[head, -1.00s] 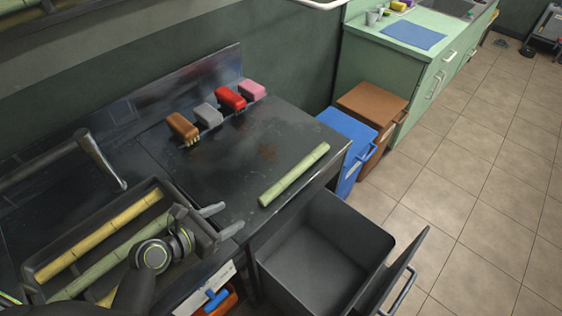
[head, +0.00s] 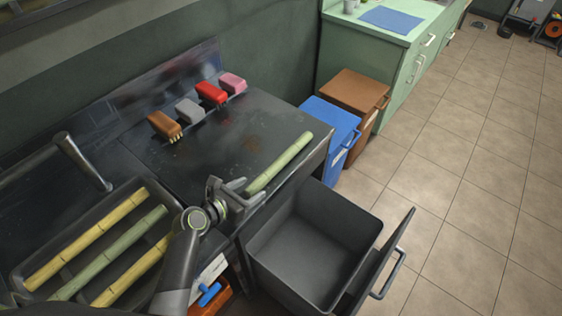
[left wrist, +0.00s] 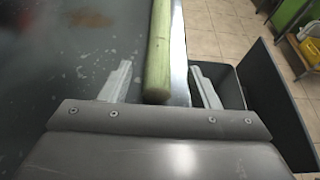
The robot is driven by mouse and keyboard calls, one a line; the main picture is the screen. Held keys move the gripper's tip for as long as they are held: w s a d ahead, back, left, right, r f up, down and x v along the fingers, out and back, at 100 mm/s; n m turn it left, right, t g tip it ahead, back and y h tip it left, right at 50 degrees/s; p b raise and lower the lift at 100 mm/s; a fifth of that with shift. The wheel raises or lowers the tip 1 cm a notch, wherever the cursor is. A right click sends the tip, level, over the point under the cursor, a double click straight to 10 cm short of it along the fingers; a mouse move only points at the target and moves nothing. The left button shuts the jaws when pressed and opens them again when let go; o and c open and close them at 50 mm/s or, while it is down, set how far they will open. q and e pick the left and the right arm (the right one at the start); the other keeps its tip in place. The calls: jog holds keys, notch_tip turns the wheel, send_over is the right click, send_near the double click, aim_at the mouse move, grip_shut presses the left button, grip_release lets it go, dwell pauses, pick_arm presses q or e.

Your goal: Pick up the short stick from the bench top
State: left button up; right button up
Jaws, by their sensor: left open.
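The short stick (head: 284,160) is a green cane piece lying on the dark bench top (head: 220,142), close to its right edge above the open drawer. My left gripper (head: 247,190) is at the near end of the stick, with its jaws open. In the left wrist view the stick (left wrist: 158,55) runs away from me, its near end between the two open fingers (left wrist: 160,85). It looks nearer the left finger than the right, and I see a gap on each side. My right gripper is not in view.
An open drawer (head: 262,252) juts out below the bench edge. A tray (head: 22,268) with several yellow and green canes is at left. Brown, grey, red (head: 211,93) and pink brushes line the bench's back. Blue (head: 333,122) and brown bins stand beyond the bench.

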aim_at(264, 178)
pick_arm(q)
jog(key=shift+x, duration=2.35)
jog(key=shift+a, duration=0.1)
jog(key=shift+r, duration=0.1)
jog(key=shift+w, duration=0.1)
grip_shut()
